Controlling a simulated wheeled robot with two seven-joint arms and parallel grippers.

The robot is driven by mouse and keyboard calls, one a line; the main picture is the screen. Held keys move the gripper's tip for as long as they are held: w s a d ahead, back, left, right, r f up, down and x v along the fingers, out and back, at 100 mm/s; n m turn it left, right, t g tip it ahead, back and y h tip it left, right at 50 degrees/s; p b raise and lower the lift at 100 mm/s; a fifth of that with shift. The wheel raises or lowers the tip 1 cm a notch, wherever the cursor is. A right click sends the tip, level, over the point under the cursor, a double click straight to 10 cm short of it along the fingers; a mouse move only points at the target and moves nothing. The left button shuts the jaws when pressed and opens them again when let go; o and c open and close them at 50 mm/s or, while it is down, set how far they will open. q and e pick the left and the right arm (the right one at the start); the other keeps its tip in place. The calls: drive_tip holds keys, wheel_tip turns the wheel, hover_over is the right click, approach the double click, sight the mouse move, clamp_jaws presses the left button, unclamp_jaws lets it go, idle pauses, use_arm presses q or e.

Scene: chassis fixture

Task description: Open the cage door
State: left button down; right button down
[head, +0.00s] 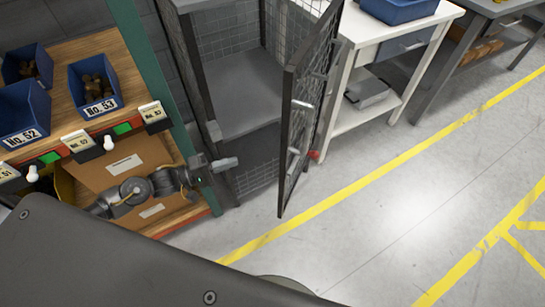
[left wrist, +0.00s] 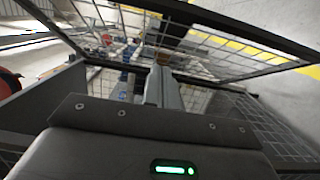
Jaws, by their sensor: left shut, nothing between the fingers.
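The cage (head: 210,90) is a dark-framed mesh cabinet with grey shelves inside, at the top centre of the head view. Its mesh door (head: 288,110) stands swung out at the right side, leaving the front opening uncovered. A light handle (head: 302,104) sits on the door, with another fitting lower down. My left gripper (head: 232,162) is at the cage's front left, near the left post, apart from the door. Its fingers are shut and empty. In the left wrist view the fingers (left wrist: 159,84) point toward dark-framed wire mesh. My right gripper is not in view.
A wooden shelf (head: 60,65) with blue bins and labels stands left, close to my left arm. A white table (head: 400,28) with a blue bin stands right of the door. Grey floor (head: 410,190) with yellow lines is clear at right.

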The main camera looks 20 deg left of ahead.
use_arm(q)
drive_tip(key=s+d+p+x, duration=0.1)
drive_tip(key=s+x, duration=0.1)
drive_tip(key=x, duration=1.1)
drive_tip(key=shift+d, duration=0.3)
drive_tip(key=shift+s, duration=0.15)
